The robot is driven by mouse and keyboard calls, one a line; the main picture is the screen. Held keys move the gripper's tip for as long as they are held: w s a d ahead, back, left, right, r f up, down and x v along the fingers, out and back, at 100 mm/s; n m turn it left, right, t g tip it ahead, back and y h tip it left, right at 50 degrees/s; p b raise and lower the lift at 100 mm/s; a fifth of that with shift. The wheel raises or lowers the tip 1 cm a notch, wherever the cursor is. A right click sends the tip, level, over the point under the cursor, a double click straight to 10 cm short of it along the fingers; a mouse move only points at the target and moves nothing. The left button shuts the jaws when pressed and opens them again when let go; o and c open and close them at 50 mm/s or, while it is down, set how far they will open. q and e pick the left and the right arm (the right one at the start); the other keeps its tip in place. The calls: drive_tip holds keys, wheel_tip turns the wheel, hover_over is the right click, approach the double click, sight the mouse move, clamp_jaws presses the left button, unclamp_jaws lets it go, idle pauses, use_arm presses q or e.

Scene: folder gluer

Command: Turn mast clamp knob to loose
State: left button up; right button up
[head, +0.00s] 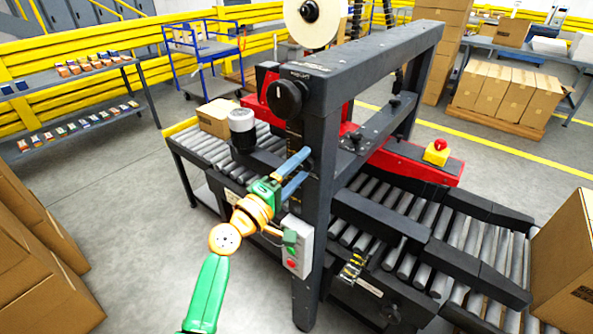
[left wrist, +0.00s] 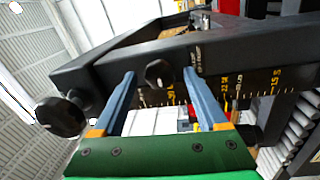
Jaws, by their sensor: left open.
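In the left wrist view, a small dark faceted knob (left wrist: 160,73) sits on the dark mast beside a yellow-marked scale; its label is too small to read. It looks like the mast clamp knob. My left gripper (head: 304,166) is open at the mast, its two blue fingers pointing at it. In the left wrist view the fingertips (left wrist: 158,80) lie on either side of the small knob; I cannot tell whether they touch it. In the head view this knob is not clearly seen. My right gripper is not in view.
A larger black round knob (head: 283,98) with a white mark is higher on the mast. A grey control box (head: 294,246) with green and red buttons hangs below my gripper. Roller conveyors (head: 420,240) run through the machine. Open floor (head: 130,200) lies to the left.

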use_arm(q)
drive_tip(key=v, duration=0.6)
drive_tip(key=shift+s+a+b, duration=0.2)
drive_tip(key=shift+s+b, duration=0.15)
drive_tip(key=shift+f, duration=0.1)
